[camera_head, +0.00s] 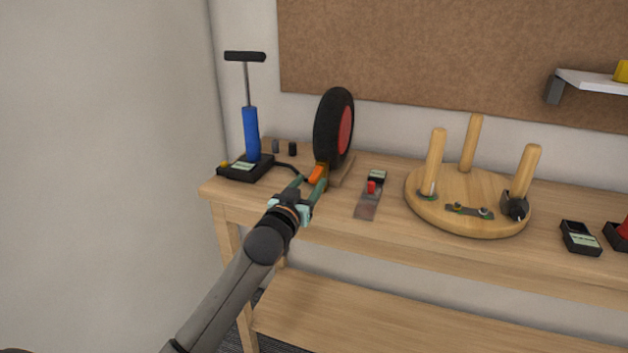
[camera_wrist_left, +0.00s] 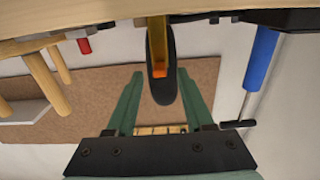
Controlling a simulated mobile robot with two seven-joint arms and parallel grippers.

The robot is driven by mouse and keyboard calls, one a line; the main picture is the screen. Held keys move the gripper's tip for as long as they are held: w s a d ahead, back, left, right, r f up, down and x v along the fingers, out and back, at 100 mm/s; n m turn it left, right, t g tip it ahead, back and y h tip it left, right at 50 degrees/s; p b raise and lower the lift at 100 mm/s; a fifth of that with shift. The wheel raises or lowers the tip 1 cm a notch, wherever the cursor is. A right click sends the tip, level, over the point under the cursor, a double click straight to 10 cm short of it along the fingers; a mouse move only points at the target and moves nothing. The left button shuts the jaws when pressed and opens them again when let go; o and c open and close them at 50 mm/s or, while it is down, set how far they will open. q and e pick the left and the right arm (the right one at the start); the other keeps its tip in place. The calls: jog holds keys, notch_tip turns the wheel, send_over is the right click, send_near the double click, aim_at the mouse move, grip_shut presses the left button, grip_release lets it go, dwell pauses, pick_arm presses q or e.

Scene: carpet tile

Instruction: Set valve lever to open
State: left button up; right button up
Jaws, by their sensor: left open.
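An orange lever (camera_head: 316,174), which appears to be the valve lever, shows in front of the black wheel (camera_head: 334,127) with a red hub. In the left wrist view, the orange lever (camera_wrist_left: 160,70) hangs from a yellow part (camera_wrist_left: 157,38), with the tyre behind it. My left gripper (camera_head: 309,181) is open, with its green fingers reaching toward the lever. In the wrist view, the lever lies between the two fingertips (camera_wrist_left: 161,76), with a visible gap on each side. Contact cannot be seen. My right gripper is not in view.
A blue hand pump (camera_head: 250,133) stands left of the wheel, its black hose running toward the lever. A small plate with a red switch (camera_head: 371,188) lies to the right. A round wooden board with pegs (camera_head: 465,220) is further right on the workbench (camera_head: 390,230).

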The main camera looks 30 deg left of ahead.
aim_at(311, 181)
pick_arm(q)
jog(key=shift+x, duration=1.65)
jog(key=shift+c, duration=0.2)
grip_shut()
